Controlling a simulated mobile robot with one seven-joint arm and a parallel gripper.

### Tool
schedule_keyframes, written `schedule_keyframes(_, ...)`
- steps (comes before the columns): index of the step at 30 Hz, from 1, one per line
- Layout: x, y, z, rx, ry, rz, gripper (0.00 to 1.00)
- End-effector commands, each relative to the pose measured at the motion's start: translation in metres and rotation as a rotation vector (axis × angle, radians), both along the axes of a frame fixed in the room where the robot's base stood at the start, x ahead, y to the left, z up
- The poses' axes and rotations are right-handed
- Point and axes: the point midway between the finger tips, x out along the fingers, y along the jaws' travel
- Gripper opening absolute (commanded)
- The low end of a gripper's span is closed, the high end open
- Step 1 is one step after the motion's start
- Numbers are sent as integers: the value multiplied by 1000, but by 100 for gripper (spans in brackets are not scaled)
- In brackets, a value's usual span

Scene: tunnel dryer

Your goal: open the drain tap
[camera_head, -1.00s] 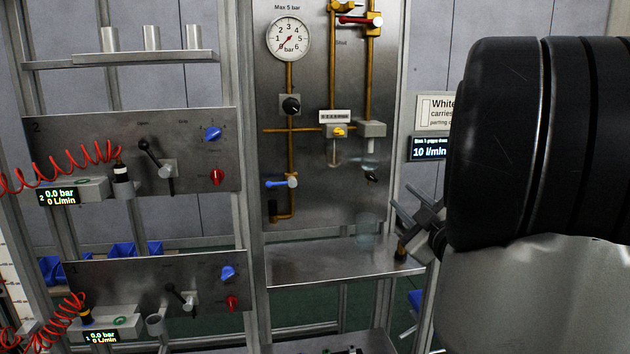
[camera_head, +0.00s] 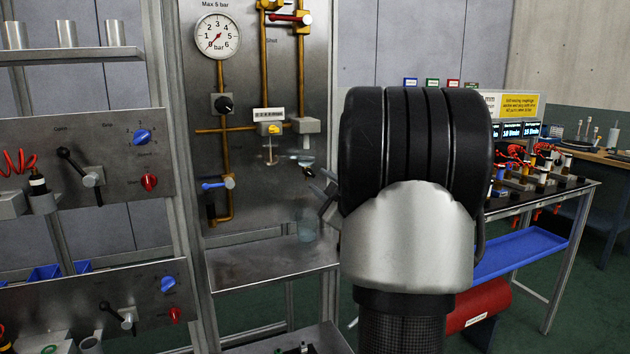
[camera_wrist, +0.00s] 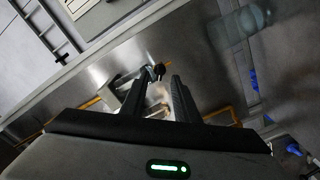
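A small black-handled tap (camera_head: 309,172) sits below the right-hand clear bowl on the upright metal panel; I take it for the drain tap. A blue-levered tap (camera_head: 216,184) sits lower left on the brass pipe, its lever roughly level. My gripper (camera_head: 325,192) is just right of and slightly below the black tap, partly hidden by my wrist. In the wrist view my gripper (camera_wrist: 157,98) has its two fingers apart. A dark knob (camera_wrist: 158,71) shows between or just beyond the tips. I cannot tell if they touch it.
A clear beaker (camera_head: 307,230) stands on the metal shelf (camera_head: 262,262) below the taps. A round gauge (camera_head: 218,36) reads near zero. Lever panels (camera_head: 85,165) stand at left. A bench with a blue tray (camera_head: 520,252) is at right behind my arm.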

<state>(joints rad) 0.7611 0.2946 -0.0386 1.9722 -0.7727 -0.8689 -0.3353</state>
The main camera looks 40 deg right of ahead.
Motion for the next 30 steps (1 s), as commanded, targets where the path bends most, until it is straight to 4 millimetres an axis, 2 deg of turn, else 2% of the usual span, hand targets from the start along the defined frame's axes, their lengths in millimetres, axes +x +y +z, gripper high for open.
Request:
schedule_keyframes(3,21,-5,-1,0,-1,1,28)
schedule_keyframes(9,41,-9,-1,0,1,1,28)
schedule_keyframes(19,44,-10,0,0,0,0,28)
schedule_keyframes(20,44,-10,0,0,0,0,26)
schedule_keyframes(24,44,-10,0,0,0,0,3)
schedule_keyframes(25,44,-10,0,0,0,0,0)
schedule_keyframes(30,44,-10,0,2,0,0,0)
